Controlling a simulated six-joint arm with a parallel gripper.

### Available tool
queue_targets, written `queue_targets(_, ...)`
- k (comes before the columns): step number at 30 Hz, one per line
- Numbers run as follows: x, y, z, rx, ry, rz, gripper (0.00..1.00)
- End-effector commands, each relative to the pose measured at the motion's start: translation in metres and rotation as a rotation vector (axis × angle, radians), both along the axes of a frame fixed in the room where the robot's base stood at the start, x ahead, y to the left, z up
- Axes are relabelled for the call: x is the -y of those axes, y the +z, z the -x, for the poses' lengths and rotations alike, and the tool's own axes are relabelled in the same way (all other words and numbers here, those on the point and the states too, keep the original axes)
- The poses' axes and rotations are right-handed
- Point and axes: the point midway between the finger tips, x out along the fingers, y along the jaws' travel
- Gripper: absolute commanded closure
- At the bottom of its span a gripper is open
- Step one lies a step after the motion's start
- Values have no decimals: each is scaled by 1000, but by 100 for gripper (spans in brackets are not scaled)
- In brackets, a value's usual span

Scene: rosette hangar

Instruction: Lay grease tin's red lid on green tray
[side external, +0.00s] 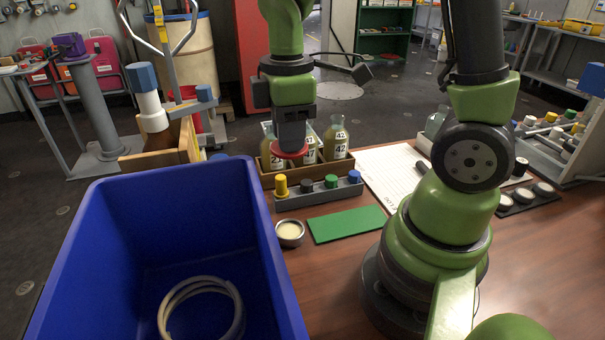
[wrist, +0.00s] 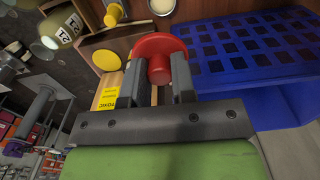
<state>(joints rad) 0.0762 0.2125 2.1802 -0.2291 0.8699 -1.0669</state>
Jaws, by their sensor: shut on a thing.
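The red lid (side external: 289,153) is a round disc with a knob. My gripper (side external: 292,138) is shut on that knob and holds the lid in the air above the rack of capped posts. In the wrist view the lid (wrist: 160,45) sits between the fingers of my gripper (wrist: 160,75). The open grease tin (side external: 290,233), with pale cream contents, stands on the table below. The green tray (side external: 347,224) lies flat and bare on the table, right of the tin. I cannot make out the tray in the wrist view.
A grey rack (side external: 317,193) with yellow, black, green and blue caps stands behind the tin and tray. A wooden crate of bottles (side external: 335,142) is behind it. A deep blue bin (side external: 110,225) stands at left. A white sheet (side external: 388,172) lies behind the tray.

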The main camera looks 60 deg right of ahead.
Motion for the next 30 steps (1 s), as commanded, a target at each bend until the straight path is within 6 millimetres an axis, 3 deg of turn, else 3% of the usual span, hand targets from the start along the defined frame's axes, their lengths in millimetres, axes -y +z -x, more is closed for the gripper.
queue_targets(7,35,-52,27,-15,-195,-4,98)
queue_targets(12,50,-77,49,-10,-318,-4,98)
queue_targets(18,54,-96,60,-8,-372,-4,98)
queue_targets(24,54,-127,60,-11,-371,-2,98)
queue_targets(30,54,-147,59,-5,-370,-4,98)
